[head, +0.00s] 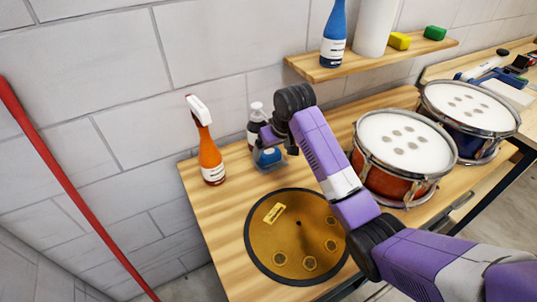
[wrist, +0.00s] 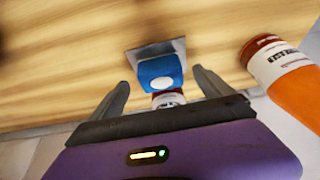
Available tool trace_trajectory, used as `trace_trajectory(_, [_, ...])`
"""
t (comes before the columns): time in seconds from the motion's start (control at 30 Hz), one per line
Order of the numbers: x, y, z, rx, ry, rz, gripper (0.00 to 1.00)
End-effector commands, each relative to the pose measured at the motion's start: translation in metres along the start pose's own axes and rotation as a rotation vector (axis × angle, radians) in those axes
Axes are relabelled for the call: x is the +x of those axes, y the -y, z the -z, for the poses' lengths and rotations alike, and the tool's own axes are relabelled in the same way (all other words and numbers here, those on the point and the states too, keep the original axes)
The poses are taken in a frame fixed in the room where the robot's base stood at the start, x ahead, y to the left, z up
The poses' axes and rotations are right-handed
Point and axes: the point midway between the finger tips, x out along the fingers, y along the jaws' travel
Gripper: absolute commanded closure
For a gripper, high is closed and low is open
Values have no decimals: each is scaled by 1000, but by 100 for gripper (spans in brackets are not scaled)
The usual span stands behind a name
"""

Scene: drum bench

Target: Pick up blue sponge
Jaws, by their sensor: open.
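The blue sponge (head: 268,157) is on the wooden bench, in front of a dark bottle and to the right of the orange spray bottle. In the wrist view the sponge (wrist: 160,71) shows between the two fingers, with a pale patch on it and a grey flat square (wrist: 148,50) under or beside it. My gripper (head: 275,146) is open and over the sponge in the head view, hiding part of it. In the wrist view its fingers (wrist: 161,79) are spread on either side, with gaps to the sponge. I cannot tell the height between them.
The orange spray bottle (head: 210,158) and dark bottle (head: 254,128) stand close by. A golden round pad (head: 295,262) lies at the front; the red drum (head: 400,180) and blue drum (head: 470,148) stand right.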

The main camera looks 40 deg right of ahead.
Motion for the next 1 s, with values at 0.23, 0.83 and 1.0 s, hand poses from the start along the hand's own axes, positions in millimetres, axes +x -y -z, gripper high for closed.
trace_trajectory(0.23, [28,1,0,0,1,-1,9])
trace_trajectory(0.83, [30,1,0,-1,-1,-1,73])
trace_trajectory(1.0, [30,1,0,-1,-1,-1,73])
